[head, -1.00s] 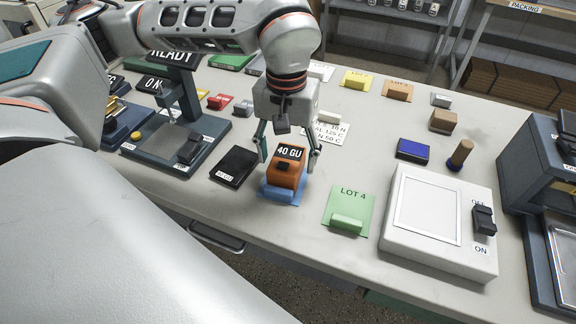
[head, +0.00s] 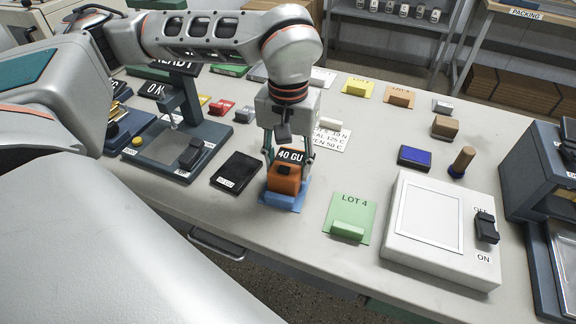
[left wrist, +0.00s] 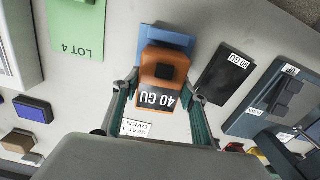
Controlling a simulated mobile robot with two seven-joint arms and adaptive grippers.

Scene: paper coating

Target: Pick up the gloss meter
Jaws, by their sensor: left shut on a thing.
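My left gripper (head: 288,160) comes down from above and is shut on the gloss meter, one finger on each side. In the left wrist view the meter (left wrist: 165,65) lies between the two fingers (left wrist: 160,104), with the blue piece (left wrist: 165,38) beyond it. I cannot tell whether the meter is lifted. My right gripper is not in view.
A black tile (head: 237,171) lies left of the meter. A green LOT 4 card (head: 349,211) with a block lies to the right, then a white switch box (head: 440,228). A press-like device (head: 178,145) stands left. A white label card (head: 332,138) lies behind.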

